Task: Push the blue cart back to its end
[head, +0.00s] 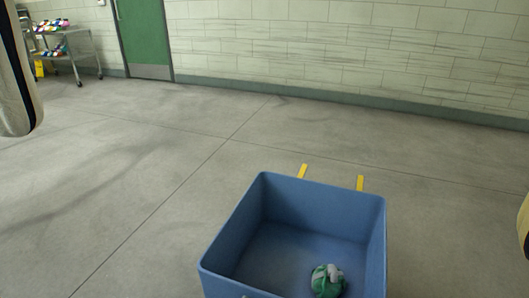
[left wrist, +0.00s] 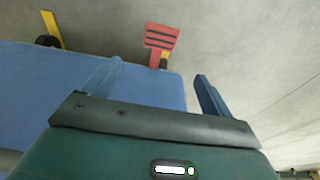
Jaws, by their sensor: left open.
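The blue cart (head: 222,243) is an open box at the bottom middle of the head view, cut off by the lower edge. A green and white bundle (head: 327,280) lies inside it. In the left wrist view, a flat blue side of the cart (left wrist: 150,95) fills the left part. A red slotted pedal-like piece (left wrist: 161,37) sticks out beyond its edge. My left gripper (left wrist: 156,76) is open and empty, one finger over the blue side in the picture, the other over the floor. Whether it touches the cart cannot be told. My right gripper is not in view.
Two yellow strips (head: 303,171) (head: 360,183) show just past the cart's far edge. Open grey floor (head: 130,180) lies to the left and beyond, up to a pale block wall (head: 350,50). A green door (head: 143,35) and a metal trolley (head: 75,52) with colourful bundles stand far left.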

